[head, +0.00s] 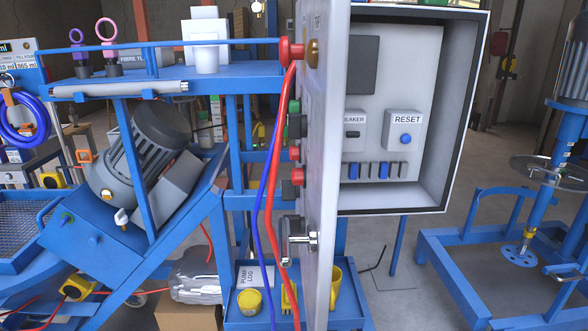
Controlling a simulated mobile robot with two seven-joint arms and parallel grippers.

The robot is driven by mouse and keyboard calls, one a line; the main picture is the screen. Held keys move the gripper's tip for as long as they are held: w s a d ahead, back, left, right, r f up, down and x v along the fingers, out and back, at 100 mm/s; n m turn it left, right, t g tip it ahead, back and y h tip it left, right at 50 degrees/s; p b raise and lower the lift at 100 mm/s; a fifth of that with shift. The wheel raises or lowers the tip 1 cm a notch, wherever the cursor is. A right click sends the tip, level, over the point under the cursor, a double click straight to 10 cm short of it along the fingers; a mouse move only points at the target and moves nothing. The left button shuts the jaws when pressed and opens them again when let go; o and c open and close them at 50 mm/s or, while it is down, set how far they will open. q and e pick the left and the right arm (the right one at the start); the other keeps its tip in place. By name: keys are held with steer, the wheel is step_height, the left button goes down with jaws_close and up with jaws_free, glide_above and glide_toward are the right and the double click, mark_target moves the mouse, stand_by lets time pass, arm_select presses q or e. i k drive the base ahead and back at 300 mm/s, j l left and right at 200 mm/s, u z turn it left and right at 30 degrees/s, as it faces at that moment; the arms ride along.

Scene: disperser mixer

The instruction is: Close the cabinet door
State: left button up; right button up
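The cabinet (436,112) is a grey electrical box right of centre, with its interior showing. Inside it are a RESET button panel (404,131), a breaker panel and a row of blue and dark switches. The cabinet door (318,170) stands wide open, seen nearly edge-on along the cabinet's left side. A metal latch handle (299,240) sits low on the door. A red knob (290,51) and several red, green and black buttons stick out from its left face. Neither of my grippers shows in the head view.
A blue frame with a grey motor (160,132) fills the left. Red and blue cables (268,205) hang just left of the door. A blue mixer stand (556,150) is at the right, with open floor between.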

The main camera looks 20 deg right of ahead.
mark_target(322, 28)
steer(key=j+z, duration=0.25)
steer(key=z, duration=0.15)
steer(key=j+z, duration=0.25)
steer(key=z, duration=0.15)
steer(key=k+j+z, duration=0.1)
steer(key=z, duration=0.35)
steer(key=j, duration=0.1)
